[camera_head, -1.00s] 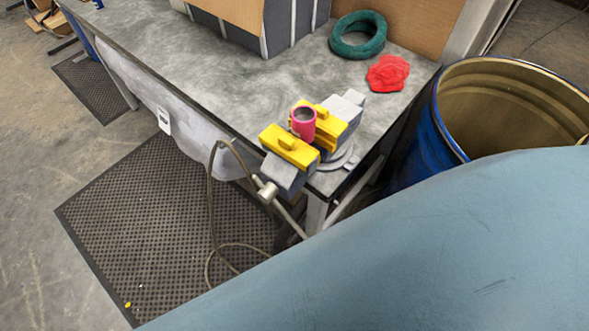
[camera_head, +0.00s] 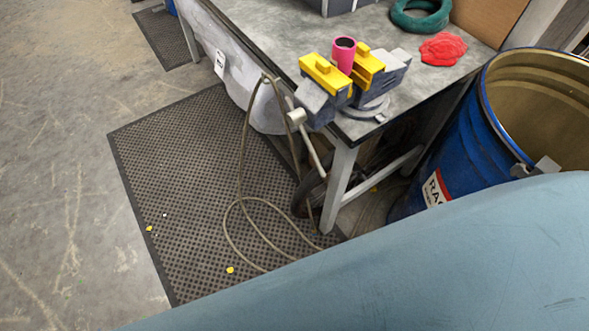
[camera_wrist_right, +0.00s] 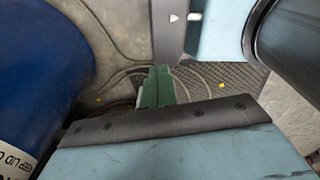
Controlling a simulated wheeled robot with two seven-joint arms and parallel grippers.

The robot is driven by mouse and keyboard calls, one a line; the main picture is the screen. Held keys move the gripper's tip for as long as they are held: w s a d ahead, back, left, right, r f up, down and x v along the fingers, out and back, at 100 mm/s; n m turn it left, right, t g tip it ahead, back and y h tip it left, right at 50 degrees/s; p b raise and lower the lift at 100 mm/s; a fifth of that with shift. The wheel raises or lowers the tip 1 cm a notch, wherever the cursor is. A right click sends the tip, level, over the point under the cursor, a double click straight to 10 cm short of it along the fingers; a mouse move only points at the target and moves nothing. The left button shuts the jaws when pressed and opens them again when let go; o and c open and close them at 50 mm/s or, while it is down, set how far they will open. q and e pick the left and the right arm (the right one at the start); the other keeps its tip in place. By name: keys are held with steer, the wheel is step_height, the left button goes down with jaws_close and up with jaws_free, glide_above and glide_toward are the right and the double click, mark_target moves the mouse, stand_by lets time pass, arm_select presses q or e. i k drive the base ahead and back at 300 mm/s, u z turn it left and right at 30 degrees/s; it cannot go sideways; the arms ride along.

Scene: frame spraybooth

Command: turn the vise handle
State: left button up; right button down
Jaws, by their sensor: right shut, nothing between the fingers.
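The vise (camera_head: 320,105) is grey with yellow jaw covers and sits on the near corner of the workbench. A pink cylinder (camera_head: 343,58) stands upright between its jaws. The vise handle (camera_head: 314,153) is a thin pale bar at the screw end, slanting down to the right beside the bench leg. My right gripper (camera_wrist_right: 156,86) shows in the right wrist view as green fingers held together, with nothing between them, above the floor area. It does not show in the head view, where my blue-grey arm covers the lower right. My left gripper is not in view.
The workbench (camera_head: 285,35) holds a teal ring (camera_head: 420,22) and a red lump (camera_head: 443,48). A blue drum (camera_head: 455,160) stands right of the bench. A hose (camera_head: 238,205) loops down onto the perforated black mat (camera_head: 190,180). Open floor lies at the left.

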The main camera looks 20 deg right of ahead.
mark_target(296, 117)
steer(key=u, duration=0.9)
steer(key=i, duration=0.85)
steer(key=z, duration=1.85)
